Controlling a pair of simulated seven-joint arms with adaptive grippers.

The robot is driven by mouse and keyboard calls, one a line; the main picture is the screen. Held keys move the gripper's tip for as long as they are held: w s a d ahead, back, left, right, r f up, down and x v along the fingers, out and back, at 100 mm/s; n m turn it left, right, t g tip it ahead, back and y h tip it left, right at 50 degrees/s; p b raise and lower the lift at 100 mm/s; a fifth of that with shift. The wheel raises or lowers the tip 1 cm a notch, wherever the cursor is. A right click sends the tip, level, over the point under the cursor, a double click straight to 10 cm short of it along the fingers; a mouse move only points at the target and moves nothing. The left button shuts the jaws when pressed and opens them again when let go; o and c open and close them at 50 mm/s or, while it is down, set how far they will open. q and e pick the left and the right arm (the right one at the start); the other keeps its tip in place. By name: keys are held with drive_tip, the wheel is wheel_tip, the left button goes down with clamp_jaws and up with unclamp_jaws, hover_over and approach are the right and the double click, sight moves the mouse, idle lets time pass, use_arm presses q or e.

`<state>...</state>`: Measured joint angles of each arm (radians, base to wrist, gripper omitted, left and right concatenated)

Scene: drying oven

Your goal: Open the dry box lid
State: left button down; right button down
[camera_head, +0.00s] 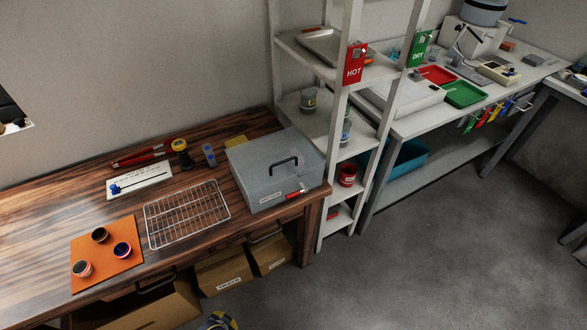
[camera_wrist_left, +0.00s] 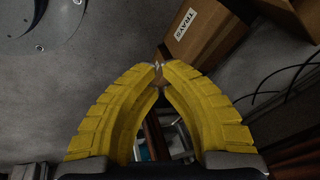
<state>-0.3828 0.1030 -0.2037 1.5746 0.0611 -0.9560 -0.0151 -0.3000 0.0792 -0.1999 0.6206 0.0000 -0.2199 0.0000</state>
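The dry box (camera_head: 262,193) is a grey box at the right end of the wooden bench in the head view. Its lid (camera_head: 258,158) is down and carries a black arched handle (camera_head: 284,161). A red-handled latch (camera_head: 296,194) and a white label show on its front. My left gripper (camera_wrist_left: 159,77) shows in the left wrist view with its yellow fingertips together and nothing seen between them. A small yellow and grey part at the bottom edge of the head view looks like this gripper, below the bench front and away from the box. My right gripper is in neither view.
A wire rack (camera_head: 187,214) lies left of the box, and an orange mat (camera_head: 107,253) with several small jars lies further left. A shelf post (camera_head: 338,150) stands close to the box's right. The floor is clear.

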use_arm(q)
drive_tip(key=w+d+r+m+t, duration=0.15)
drive_tip(key=w+r, duration=0.25)
drive_tip(key=r, duration=0.4)
drive_tip(key=w+d+r, duration=0.2)
drive_tip(key=w+r, duration=0.3)
drive_tip(key=r, duration=0.2)
drive_tip(key=w+d+r+m+g+h, duration=0.1)
drive_tip(key=w+d+r+m+h, duration=0.1)
drive_tip(key=w+d+r+m, duration=0.45)
drive_tip(key=w+d+r+m+h, duration=0.2)
drive_tip(key=w+d+r, duration=0.2)
drive_tip(key=d+r, duration=0.65)
drive_tip(key=w+d+r+m+g+h, duration=0.15)
drive_tip(key=w+d+r+m, duration=0.3)
drive_tip(key=d, duration=0.75)
wheel_tip(320, 180, up, 14)
drive_tip(key=r+m+y, duration=0.1)
drive_tip(key=m+y, duration=0.5)
drive_tip(key=m, duration=0.4)
hover_over(290, 173)
drive_tip(key=s+d, duration=0.2)
drive_tip(key=s, duration=0.1)
drive_tip(key=shift+n, duration=0.25)
drive_tip(key=shift+s+x, duration=0.2)
drive_tip(key=shift+x, duration=2.3)
drive_tip(key=shift+s+x, duration=0.2)
drive_tip(key=shift+x, duration=2.3)
drive_tip(key=shift+a+g, duration=0.2)
drive_tip(key=shift+g, duration=0.1)
